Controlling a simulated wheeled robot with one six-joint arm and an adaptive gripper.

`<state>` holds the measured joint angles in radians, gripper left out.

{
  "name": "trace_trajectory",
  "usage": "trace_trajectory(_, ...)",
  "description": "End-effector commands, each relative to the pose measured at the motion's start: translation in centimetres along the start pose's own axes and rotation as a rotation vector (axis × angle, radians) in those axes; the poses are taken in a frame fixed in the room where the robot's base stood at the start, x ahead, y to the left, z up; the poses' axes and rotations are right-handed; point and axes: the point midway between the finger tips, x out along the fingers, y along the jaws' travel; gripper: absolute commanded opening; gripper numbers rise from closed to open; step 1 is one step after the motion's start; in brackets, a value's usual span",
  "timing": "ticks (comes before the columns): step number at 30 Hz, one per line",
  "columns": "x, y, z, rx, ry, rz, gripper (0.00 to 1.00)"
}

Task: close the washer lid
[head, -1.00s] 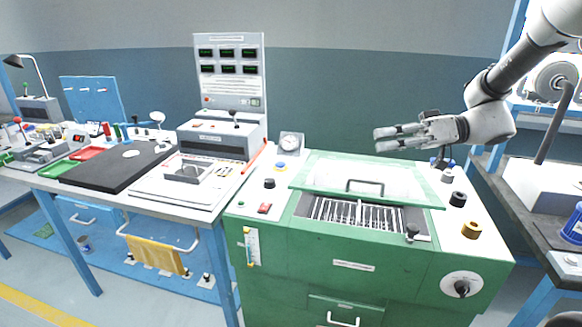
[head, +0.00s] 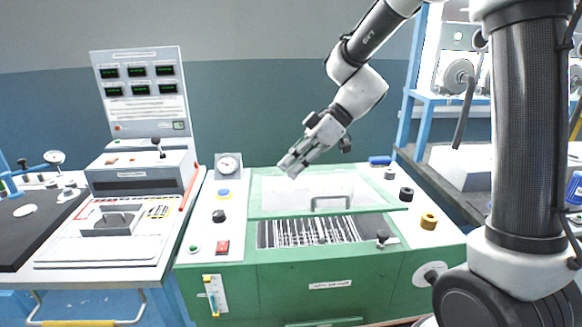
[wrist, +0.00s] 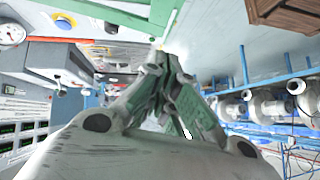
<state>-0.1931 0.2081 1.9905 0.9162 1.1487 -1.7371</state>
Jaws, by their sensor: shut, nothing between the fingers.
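The washer lid is a clear panel in a green frame (head: 385,208) with a dark handle (head: 331,201), in the head view. It stands raised and tilted above the green washer (head: 285,285), whose striped rack (head: 300,231) shows below the lid's front edge. My gripper (head: 287,168) is shut and empty, its fingers pointing down and left. In the head view it overlaps the lid's upper left part; I cannot tell whether it touches. In the wrist view the shut fingertips (wrist: 163,58) are near a green strip (wrist: 110,12), likely the lid frame.
A gauge (head: 228,166), a blue button (head: 223,194) and a dark knob (head: 218,216) sit left of the lid. Knobs, including a yellow one (head: 428,221), are on the right. A bench with a grey machine (head: 142,170) stands left. The air above the lid's handle looks clear.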

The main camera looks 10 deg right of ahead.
Motion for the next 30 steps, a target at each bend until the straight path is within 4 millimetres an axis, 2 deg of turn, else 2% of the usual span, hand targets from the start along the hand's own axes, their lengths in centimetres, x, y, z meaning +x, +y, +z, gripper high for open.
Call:
trace_trajectory(6, 5.0, -0.1, 0.1, 0.001, -0.002, -0.006, 0.0)
trace_trajectory(9, 7.0, -0.2, 0.1, 0.002, -0.002, -0.006, 0.0)
trace_trajectory(12, 8.0, -0.1, 1.3, 0.005, 0.0, -0.004, 0.0)
trace_trajectory(19, 9.4, 0.0, 2.7, 0.002, 0.001, -0.002, 0.0)
trace_trajectory(30, 9.5, -0.1, 2.8, 0.002, 0.002, -0.002, 0.0)
